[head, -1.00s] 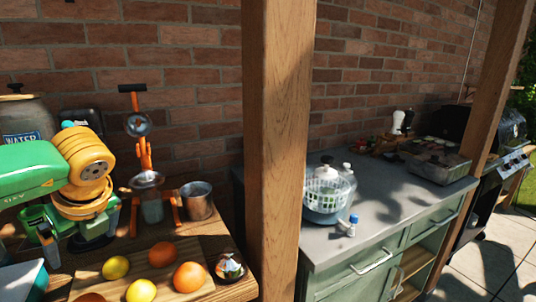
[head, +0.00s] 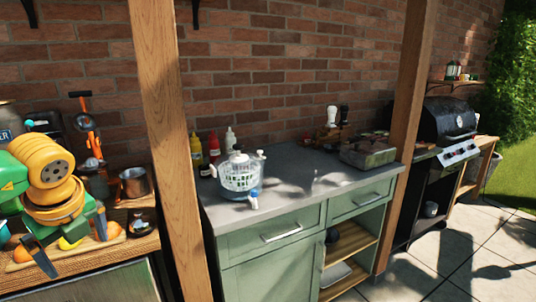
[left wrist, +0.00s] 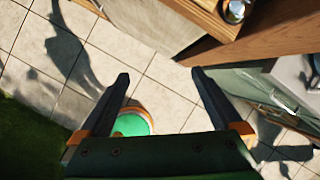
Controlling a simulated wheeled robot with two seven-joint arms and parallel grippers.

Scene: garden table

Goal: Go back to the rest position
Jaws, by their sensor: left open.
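My left gripper (head: 72,248) shows at the lower left of the head view, its dark fingers spread in front of the wooden counter with the fruit. The left wrist view shows the same gripper (left wrist: 160,85) open and empty, pointing down over the paved floor. A round green and orange part of my own body shows between and below its fingers. My right gripper is in neither view.
A wooden counter (head: 85,262) at the left holds fruit and a metal pot (head: 134,182). A grill (head: 447,122) stands at the right. The paving (head: 455,262) in front is clear.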

